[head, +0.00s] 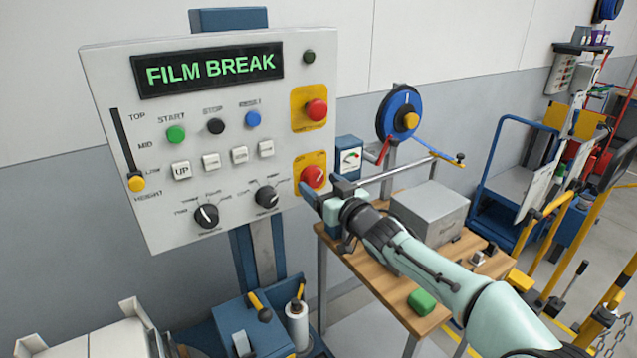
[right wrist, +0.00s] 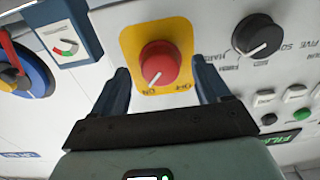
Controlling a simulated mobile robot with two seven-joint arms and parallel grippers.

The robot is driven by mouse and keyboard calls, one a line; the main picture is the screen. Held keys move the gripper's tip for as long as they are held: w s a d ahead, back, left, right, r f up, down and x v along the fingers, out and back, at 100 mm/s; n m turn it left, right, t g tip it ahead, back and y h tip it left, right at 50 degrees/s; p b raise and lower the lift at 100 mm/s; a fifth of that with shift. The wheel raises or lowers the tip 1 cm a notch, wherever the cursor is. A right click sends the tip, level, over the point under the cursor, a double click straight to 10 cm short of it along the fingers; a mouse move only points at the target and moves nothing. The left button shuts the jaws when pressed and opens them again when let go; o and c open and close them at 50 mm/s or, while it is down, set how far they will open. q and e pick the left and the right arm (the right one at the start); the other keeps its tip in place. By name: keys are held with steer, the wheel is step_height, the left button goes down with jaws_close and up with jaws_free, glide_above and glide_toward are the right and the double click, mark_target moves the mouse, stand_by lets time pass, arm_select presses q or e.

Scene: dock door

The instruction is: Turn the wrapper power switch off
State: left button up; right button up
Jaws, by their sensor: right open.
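The wrapper power switch (head: 313,177) is a red rotary knob on a yellow plate at the lower right of the grey control panel (head: 100,75). In the right wrist view the knob (right wrist: 160,62) has a white mark pointing down-left, towards the ON label; the OFF label lies to the right. My right gripper (head: 321,188) is open in front of the switch. In the right wrist view its fingers (right wrist: 162,78) stand on either side of the yellow plate, with the knob between and beyond them. Contact with the knob is not visible. My left gripper is not in view.
A red button (head: 316,110) on another yellow plate sits above the switch. A black selector knob (head: 267,197) is to its left. The panel display (head: 210,68) reads FILM BREAK. A wooden bench (head: 385,290) with a grey box (head: 430,212) stands right of the panel.

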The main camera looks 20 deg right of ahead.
steer(key=shift+w+a, duration=0.1)
steer(key=shift+w, duration=0.75)
steer(key=c, duration=1)
steer(key=shift+c, duration=0.2)
